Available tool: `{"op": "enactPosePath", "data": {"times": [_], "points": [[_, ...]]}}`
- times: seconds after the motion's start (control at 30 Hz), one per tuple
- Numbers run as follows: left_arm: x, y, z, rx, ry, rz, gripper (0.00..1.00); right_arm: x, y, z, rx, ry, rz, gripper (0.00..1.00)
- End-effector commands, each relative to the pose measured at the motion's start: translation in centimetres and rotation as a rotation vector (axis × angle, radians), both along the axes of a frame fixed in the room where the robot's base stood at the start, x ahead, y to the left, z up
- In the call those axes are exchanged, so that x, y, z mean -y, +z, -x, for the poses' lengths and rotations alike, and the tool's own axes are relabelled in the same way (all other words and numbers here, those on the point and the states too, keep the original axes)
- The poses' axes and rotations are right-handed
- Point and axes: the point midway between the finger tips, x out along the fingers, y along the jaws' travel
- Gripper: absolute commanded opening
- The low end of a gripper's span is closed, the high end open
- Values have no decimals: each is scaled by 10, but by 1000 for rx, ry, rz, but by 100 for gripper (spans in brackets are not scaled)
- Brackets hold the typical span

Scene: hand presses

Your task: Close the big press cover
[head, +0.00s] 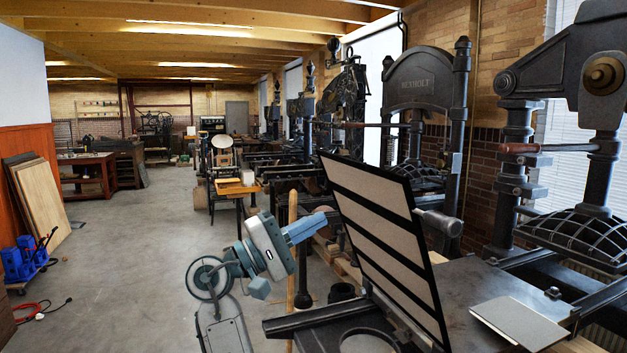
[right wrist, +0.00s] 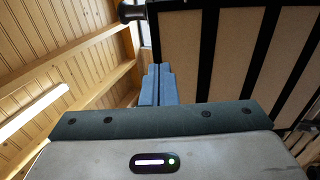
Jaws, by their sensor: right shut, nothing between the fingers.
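The big press cover (head: 372,203) is a black frame with beige panels. It stands raised and tilted above the press bed (head: 480,300), its lower edge by the bed. My right gripper (head: 322,222), with blue-grey fingers, is shut and empty just left of the cover's left edge. In the right wrist view the shut fingers (right wrist: 157,80) point up beside the cover (right wrist: 228,55), at its left edge. I cannot tell whether they touch it. My left gripper is not in view.
A flat grey plate (head: 518,322) lies on the bed's right part. A dark press with a domed ribbed platen (head: 580,235) stands at right; more presses line the right wall. A wooden post (head: 292,270) stands behind my right gripper. The concrete floor (head: 130,250) at left is largely clear.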

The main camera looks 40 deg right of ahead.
Motion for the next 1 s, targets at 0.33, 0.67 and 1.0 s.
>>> {"op": "enactPosePath", "data": {"times": [0.33, 0.67, 1.0], "points": [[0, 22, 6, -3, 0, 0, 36, 27, 30, 16, 5, -37, 15, 0], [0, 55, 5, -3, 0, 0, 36, 83, 54, 33, 4, -34, 15, 0], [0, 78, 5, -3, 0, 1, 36, 117, 65, 44, 5, -31, 12, 0]]}}
